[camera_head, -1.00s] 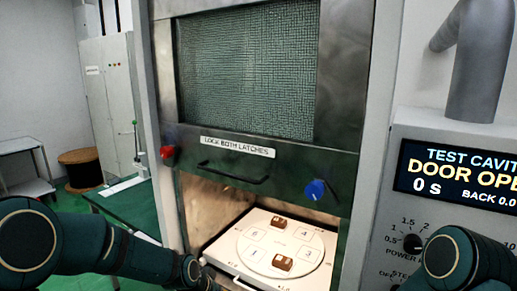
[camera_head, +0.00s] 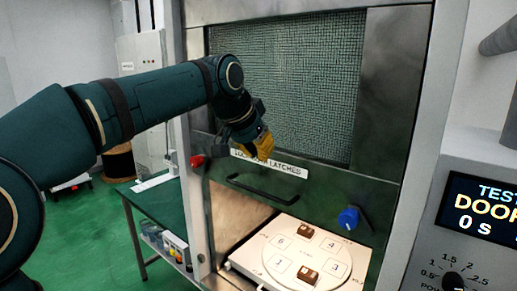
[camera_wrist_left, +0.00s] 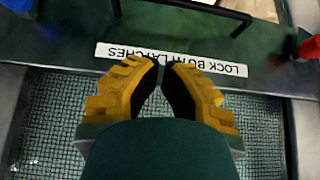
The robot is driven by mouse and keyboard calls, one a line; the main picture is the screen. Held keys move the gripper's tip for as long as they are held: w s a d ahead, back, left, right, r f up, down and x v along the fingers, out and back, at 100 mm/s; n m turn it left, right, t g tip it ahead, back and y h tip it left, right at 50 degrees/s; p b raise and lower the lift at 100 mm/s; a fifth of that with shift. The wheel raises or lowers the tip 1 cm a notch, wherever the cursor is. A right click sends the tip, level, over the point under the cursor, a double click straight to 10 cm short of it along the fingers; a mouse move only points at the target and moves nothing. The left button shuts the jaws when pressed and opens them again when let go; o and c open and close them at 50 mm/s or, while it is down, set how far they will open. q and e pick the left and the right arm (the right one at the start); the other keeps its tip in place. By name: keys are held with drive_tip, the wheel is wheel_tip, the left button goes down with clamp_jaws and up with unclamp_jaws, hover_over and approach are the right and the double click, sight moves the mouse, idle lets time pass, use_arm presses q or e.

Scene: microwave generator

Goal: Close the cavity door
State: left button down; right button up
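The cavity door (camera_head: 385,130) is a dark metal panel with a mesh window; it stands raised, with the cavity open below it. Its black bar handle (camera_head: 262,190) is under the "LOCK BOTH LATCHES" label and shows at the top of the left wrist view (camera_wrist_left: 195,8). A red latch knob (camera_head: 197,161) and a blue one (camera_head: 348,218) flank the handle. My left gripper (camera_head: 262,150), with yellow fingers, is in front of the door by the label, above the handle. Its fingertips (camera_wrist_left: 161,62) are together with nothing between them. Contact with the door cannot be told. My right gripper is out of view.
Inside the cavity, a white tray (camera_head: 245,262) bears a numbered turntable with two brown blocks. A control panel (camera_head: 450,250) at right shows a cut-off "DOOR" and "0 s". A green table (camera_head: 150,205) stands left of the cavity.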

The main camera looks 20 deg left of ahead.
use_arm(q)
drive_tip(key=x, duration=0.5)
drive_tip(key=shift+w+f, duration=0.2)
drive_tip(key=shift+f, duration=0.15)
wheel_tip(320, 180, down, 3)
drive_tip(key=shift+s+f+b, duration=0.1)
drive_tip(key=shift+f+b, duration=0.05)
drive_tip(key=shift+b, duration=0.15)
drive_tip(key=shift+s+f, duration=0.1)
drive_tip(key=shift+f, duration=0.4)
